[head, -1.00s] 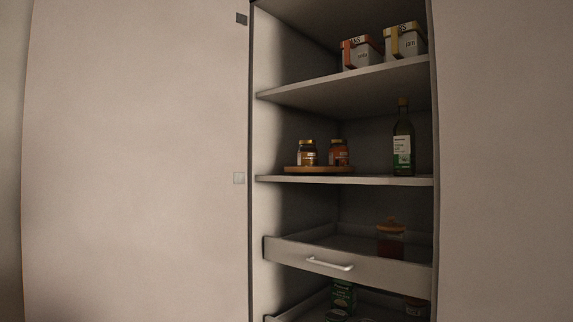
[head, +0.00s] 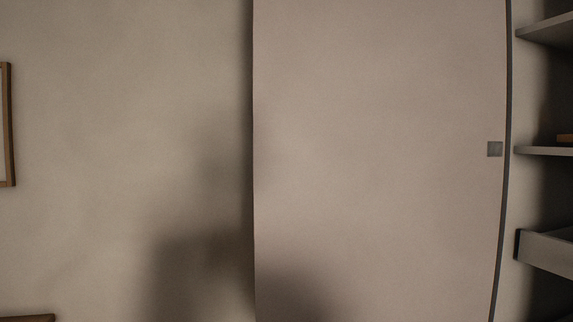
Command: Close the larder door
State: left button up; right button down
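The larder door (head: 380,150) is a large plain beige panel filling the middle and right of the head view. It stands open beside the larder, and its right edge meets the dark strip at the larder's side. Its left edge stands clear against the wall. The open larder shows at the far right, with shelves (head: 545,151) and part of a pull-out drawer (head: 548,250). No handle shows on the visible door face. Neither of my grippers is in view.
A bare beige wall (head: 120,120) lies left of the door. A framed picture (head: 10,125) hangs at the far left edge. The brown top of something (head: 28,318) shows at the lower left corner. Soft dark shadows fall on the wall and the door's lower left.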

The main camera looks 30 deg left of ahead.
aim_at(378, 127)
jog(key=i+j+u, duration=0.2)
jog(key=u, duration=0.2)
jog(key=i+j+u, duration=0.2)
jog(key=u, duration=0.15)
jog(key=i+j+u, duration=0.2)
jog(key=u, duration=0.2)
jog(key=i+u, duration=0.35)
jog(key=i+j+z, duration=0.15)
jog(key=i, duration=0.2)
jog(key=i+j+z, duration=0.15)
jog(key=i, duration=0.15)
jog(key=i+z, duration=0.15)
jog(key=z, duration=0.3)
jog(key=i+j+z, duration=0.1)
jog(key=z, duration=0.3)
jog(key=i+j+z, duration=0.15)
jog(key=z, duration=0.3)
jog(key=j+z, duration=0.2)
jog(key=z, duration=0.25)
jog(key=i+j+z, duration=0.1)
jog(key=z, duration=0.35)
jog(key=i+j+z, duration=0.1)
jog(key=j+z, duration=0.55)
jog(key=z, duration=0.25)
jog(key=j+z, duration=0.25)
jog(key=z, duration=0.15)
